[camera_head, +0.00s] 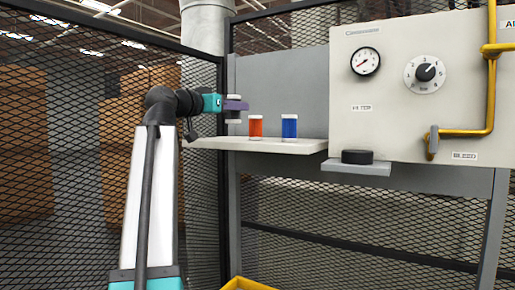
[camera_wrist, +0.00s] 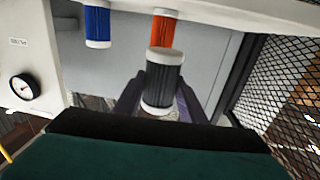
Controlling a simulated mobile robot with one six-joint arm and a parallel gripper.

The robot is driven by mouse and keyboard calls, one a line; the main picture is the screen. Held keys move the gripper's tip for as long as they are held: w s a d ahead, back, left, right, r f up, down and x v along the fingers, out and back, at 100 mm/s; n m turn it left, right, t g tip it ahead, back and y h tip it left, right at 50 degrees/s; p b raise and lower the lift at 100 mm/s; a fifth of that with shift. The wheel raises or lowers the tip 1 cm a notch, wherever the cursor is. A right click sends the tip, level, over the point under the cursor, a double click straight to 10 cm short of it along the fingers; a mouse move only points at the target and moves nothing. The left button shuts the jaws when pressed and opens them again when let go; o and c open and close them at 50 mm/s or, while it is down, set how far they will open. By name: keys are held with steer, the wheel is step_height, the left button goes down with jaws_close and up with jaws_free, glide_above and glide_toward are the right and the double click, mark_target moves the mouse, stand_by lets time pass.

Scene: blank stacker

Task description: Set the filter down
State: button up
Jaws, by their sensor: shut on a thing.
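My gripper (camera_head: 235,104) has purple fingers, which show on both sides of a black ribbed filter with white caps (camera_wrist: 163,82) in the wrist view. It is shut on this filter. In the head view the held filter (camera_head: 233,115) looks upright, above the left end of a grey shelf (camera_head: 300,147), its middle hidden by the fingers. An orange filter with white caps (camera_head: 255,127) and a blue one (camera_head: 289,127) stand upright on the shelf to its right. The wrist view shows the orange filter (camera_wrist: 162,33) and blue filter (camera_wrist: 97,22) too.
A pale panel with a gauge (camera_head: 365,62), a dial (camera_head: 424,73) and a yellow pipe (camera_head: 491,90) is at the right. A black disc (camera_head: 357,157) sits on a small ledge (camera_head: 357,167) below it. Mesh fencing (camera_head: 60,150) stands at the left.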

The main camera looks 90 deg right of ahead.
steer(key=shift+s+d+f, duration=0.1)
steer(key=shift+s+f, duration=0.05)
steer(key=shift+f, duration=0.15)
steer(key=shift+w+d+r, duration=0.15)
steer(key=shift+w+d, duration=0.05)
steer(key=shift+d, duration=0.15)
steer(key=w+d+p, duration=0.1)
steer(key=w+d, duration=0.1)
steer(key=d, duration=0.2)
steer(key=w+d+f+p, duration=0.1)
steer(key=w+d+p, duration=0.1)
steer(key=d, duration=0.3)
steer(key=w+d+p, duration=0.1)
steer(key=d+p, duration=0.1)
steer(key=d, duration=0.2)
steer(key=shift+w+d+f, duration=0.2)
steer(key=shift+w+d, duration=0.05)
steer(key=shift+w, duration=0.15)
steer(key=shift+d+f, duration=0.15)
steer(key=shift+d, duration=0.05)
steer(key=shift+a+f+p, duration=0.15)
steer(key=shift+f+p, duration=0.55)
steer(key=shift+f, duration=0.2)
steer(key=shift+f+p, duration=0.35)
steer(key=shift+f, duration=0.45)
